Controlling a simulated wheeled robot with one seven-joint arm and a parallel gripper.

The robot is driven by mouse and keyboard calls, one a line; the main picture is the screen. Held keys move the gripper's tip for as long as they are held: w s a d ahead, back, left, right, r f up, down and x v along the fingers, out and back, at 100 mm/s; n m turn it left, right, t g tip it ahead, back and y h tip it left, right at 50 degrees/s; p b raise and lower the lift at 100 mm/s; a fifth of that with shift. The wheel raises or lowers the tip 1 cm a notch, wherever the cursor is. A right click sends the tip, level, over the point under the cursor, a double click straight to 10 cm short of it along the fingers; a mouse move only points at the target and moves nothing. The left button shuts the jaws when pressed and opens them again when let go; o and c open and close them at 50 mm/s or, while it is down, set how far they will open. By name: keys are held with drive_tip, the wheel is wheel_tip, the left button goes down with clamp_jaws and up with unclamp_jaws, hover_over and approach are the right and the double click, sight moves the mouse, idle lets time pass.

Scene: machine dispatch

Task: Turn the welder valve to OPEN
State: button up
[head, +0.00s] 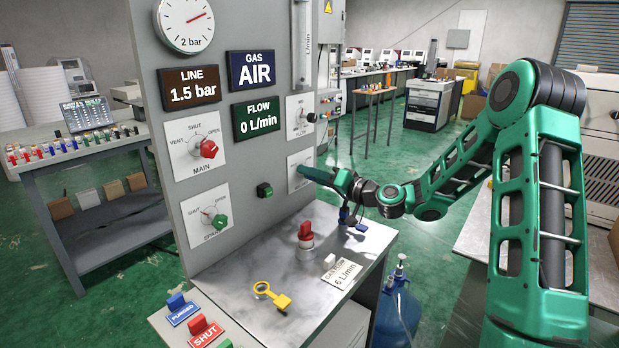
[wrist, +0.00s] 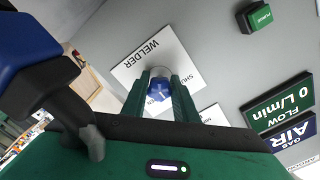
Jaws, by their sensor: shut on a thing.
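The welder valve has a blue knob (wrist: 160,91) on a white plate (wrist: 135,62) marked WELDER in the wrist view. My gripper (wrist: 162,82) is shut on this knob, with one green finger on each side of it. Part of the word SHUT shows on the plate to the right of the knob, and the fingers cover much of the other lettering. I cannot tell which mark the knob points to. In the head view the welder plate (head: 296,166) is on the grey panel's lower right, and my gripper (head: 312,174) reaches it from the right, hiding the knob.
The panel also carries a red MAIN knob (head: 208,149), a green SPARE knob (head: 220,222) and a green button (head: 264,190). The FLOW display (head: 255,118) reads 0 L/min. A red valve (head: 305,234) and a yellow key-like tag (head: 273,295) are on the bench below.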

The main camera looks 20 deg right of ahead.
drive_tip(key=shift+d+m, duration=0.25)
drive_tip(key=shift+m, duration=0.45)
drive_tip(key=o, duration=0.9)
drive_tip(key=shift+w, duration=0.1)
drive_tip(key=shift+o, duration=0.8)
drive_tip(key=shift+a, duration=0.1)
drive_tip(key=v, duration=1)
drive_tip(key=shift+s+d+f, duration=0.1)
drive_tip(key=shift+s+d, duration=0.15)
drive_tip(key=shift+s, duration=0.05)
